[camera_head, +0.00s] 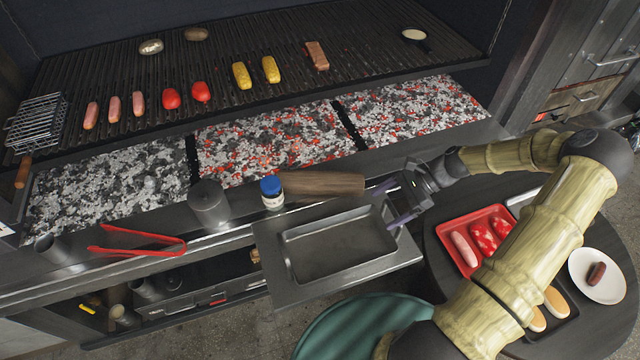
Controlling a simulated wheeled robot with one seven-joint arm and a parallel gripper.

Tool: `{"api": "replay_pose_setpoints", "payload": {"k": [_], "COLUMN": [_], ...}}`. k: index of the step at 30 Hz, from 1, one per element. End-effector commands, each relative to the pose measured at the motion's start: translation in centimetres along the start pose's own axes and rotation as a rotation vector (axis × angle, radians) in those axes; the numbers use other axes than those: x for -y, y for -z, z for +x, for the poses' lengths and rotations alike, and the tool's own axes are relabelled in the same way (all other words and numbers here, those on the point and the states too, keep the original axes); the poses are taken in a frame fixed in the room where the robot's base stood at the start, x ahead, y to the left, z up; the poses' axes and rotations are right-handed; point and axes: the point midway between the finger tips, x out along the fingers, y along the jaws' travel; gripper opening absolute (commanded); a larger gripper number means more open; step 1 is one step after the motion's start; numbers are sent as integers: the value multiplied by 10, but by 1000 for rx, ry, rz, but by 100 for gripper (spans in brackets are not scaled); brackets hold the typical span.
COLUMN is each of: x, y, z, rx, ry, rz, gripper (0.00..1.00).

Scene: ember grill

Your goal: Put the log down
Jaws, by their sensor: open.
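The log (318,184) is a brown wooden piece lying lengthwise, left to right, on the grill's front ledge, behind the metal tray. My gripper (384,207) comes in from the right. Its two purple fingers are spread apart, with nothing seen between them. The upper finger is close to the log's right end; I cannot tell whether they touch. The lower finger is over the right side of the metal tray (285,258).
A blue-capped jar (271,192) stands by the log's left end, with a grey lidded canister (208,204) further left. Red tongs (135,243) lie on the ledge. Glowing coals (262,140) are behind. A red food tray (458,265) is on the round table at right.

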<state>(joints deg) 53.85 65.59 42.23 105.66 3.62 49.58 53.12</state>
Motion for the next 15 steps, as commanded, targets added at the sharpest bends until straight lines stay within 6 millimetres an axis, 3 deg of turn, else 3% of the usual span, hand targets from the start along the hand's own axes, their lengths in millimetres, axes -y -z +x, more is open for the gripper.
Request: {"api": "replay_pose_setpoints", "payload": {"k": [15], "x": [-22], "y": [-15], "z": [18], "rx": [-262], "ry": [-168], "rz": [-280], "gripper": [87]}}
